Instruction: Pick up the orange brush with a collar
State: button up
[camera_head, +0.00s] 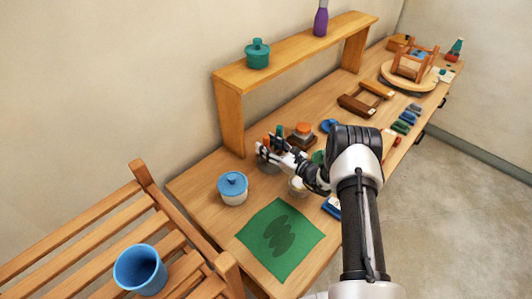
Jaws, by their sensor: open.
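My gripper (262,152) is open above the table, left of my arm's wrist, and points toward the wall. Just behind its fingers, a small orange upright piece (267,140) stands beside a dark green one (280,131). The orange piece may be the brush, but it is too small to make out a collar. My gripper partly hides these pieces and what holds them. I cannot tell whether the fingers touch the orange piece.
A blue-lidded white pot (233,190) and a green mat (279,241) are in front. An orange-topped item (303,129) stands right of the gripper. A wooden shelf (300,51) rises behind. A slatted bench (100,240) with a blue cup (140,270) is left.

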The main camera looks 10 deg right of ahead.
jog(key=shift+w+a, duration=0.4)
jog(key=shift+w, duration=0.1)
jog(key=shift+c, duration=0.5)
grip_shut()
